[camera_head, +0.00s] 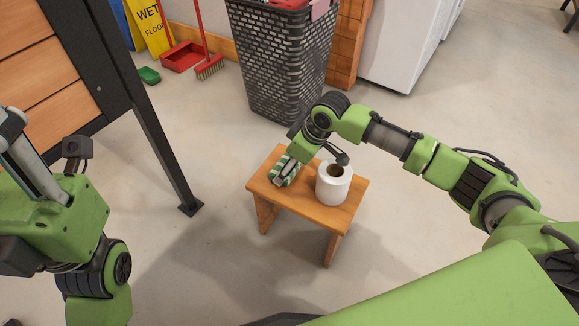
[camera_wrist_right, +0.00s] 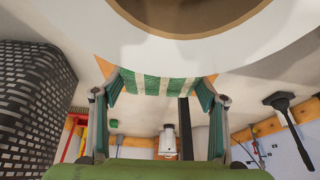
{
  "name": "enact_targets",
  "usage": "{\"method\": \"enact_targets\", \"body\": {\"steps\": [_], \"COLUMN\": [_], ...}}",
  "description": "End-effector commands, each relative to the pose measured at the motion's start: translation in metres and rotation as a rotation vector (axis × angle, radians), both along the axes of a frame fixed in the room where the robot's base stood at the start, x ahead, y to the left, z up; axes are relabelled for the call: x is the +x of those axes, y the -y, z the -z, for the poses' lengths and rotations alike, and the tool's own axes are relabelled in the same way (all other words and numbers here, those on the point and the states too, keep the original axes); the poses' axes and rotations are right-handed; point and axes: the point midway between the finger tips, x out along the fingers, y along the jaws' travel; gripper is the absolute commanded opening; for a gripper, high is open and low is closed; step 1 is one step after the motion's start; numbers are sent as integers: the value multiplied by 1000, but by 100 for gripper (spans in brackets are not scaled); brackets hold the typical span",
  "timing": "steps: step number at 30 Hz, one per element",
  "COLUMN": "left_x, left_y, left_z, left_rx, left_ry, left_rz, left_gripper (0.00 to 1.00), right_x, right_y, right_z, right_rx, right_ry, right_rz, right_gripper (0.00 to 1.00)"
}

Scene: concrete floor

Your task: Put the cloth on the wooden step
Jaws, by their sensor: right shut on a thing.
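A white paper roll (camera_head: 333,188) stands upright on the step, right beside my right gripper. A dark basket (camera_head: 280,75) stands behind the step. A table leg (camera_head: 165,155) is to the left. Broom, dustpan and wet-floor sign (camera_head: 150,25) are at the back. Floor in front is clear.

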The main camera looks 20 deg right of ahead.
Motion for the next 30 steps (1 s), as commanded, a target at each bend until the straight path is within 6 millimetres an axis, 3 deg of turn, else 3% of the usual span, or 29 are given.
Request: {"method": "enact_targets", "body": {"steps": [5,6,8,20,23,30], "left_x": [0,0,0,1,0,4], "left_y": [0,0,0,0,0,-3], "left_z": [-1,0,1,4,-5,9], "left_rx": [-1,-1,0,0,0,-8], "left_ry": [-3,-7,-6,-7,-5,-104], "left_rz": [0,1,1,0,1,5], "left_gripper": [40,40,40,40,40,40], "right_x": [0,0,0,0,-3,-16], "right_y": [0,0,0,0,3,16], "right_z": [1,2,2,0,-13,-60], "right_rx": [0,0,0,0,0,0], "right_ry": [-1,-1,0,2,1,0], "right_rz": [1,1,0,-1,0,1], "right_gripper": [46,68,83,83,83,83]}}
